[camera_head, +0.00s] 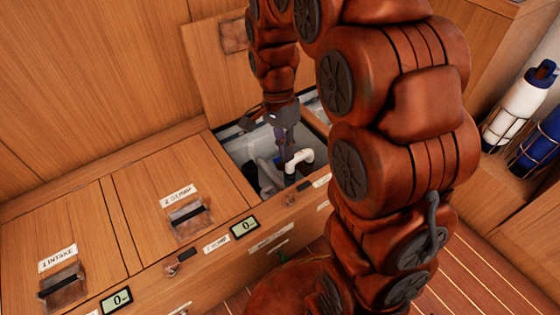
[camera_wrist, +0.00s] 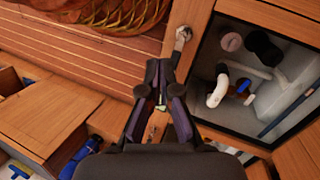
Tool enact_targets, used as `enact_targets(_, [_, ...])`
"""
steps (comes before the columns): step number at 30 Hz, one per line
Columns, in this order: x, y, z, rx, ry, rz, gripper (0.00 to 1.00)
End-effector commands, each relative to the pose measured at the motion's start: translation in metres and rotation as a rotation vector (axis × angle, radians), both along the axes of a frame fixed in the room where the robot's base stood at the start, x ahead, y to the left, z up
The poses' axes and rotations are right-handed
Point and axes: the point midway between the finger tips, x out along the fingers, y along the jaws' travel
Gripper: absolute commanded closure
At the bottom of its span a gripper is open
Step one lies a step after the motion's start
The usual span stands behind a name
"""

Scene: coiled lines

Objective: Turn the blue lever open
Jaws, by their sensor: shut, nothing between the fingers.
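The blue lever (camera_wrist: 243,85) is small in the wrist view. It sits beside a white pipe elbow (camera_wrist: 217,92) inside an open compartment (camera_wrist: 207,65). In the head view the white elbow (camera_head: 299,158) shows in the open compartment, but I cannot make out the lever there; my gripper may hide it. My gripper (camera_head: 284,148) points down at the compartment in the head view. In the wrist view my gripper (camera_wrist: 161,100) is shut and empty, and the lever appears to the right of its fingers, apart from them. How far the lever is turned is unclear.
A raised wooden lid (camera_head: 212,70) stands behind the opening. Shut lids labelled intake (camera_head: 58,258) and second (camera_head: 178,195) lie to the left. A dark pipe or cap (camera_wrist: 263,47) is in the compartment. Bottles (camera_head: 520,105) stand in a rack at right.

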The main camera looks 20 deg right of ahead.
Motion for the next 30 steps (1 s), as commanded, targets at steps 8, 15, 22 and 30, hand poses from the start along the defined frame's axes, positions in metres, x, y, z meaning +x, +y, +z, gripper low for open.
enact_targets(8, [0.071, -0.017, -0.041, -0.131, 0.000, -0.367, 1.00])
enact_targets(15, [0.124, -0.033, -0.082, -0.244, 0.002, -0.688, 1.00])
enact_targets(22, [0.169, -0.050, -0.128, -0.354, -0.002, -0.996, 1.00])
enact_targets(30, [0.213, -0.071, -0.191, -0.483, -0.009, -1.359, 1.00])
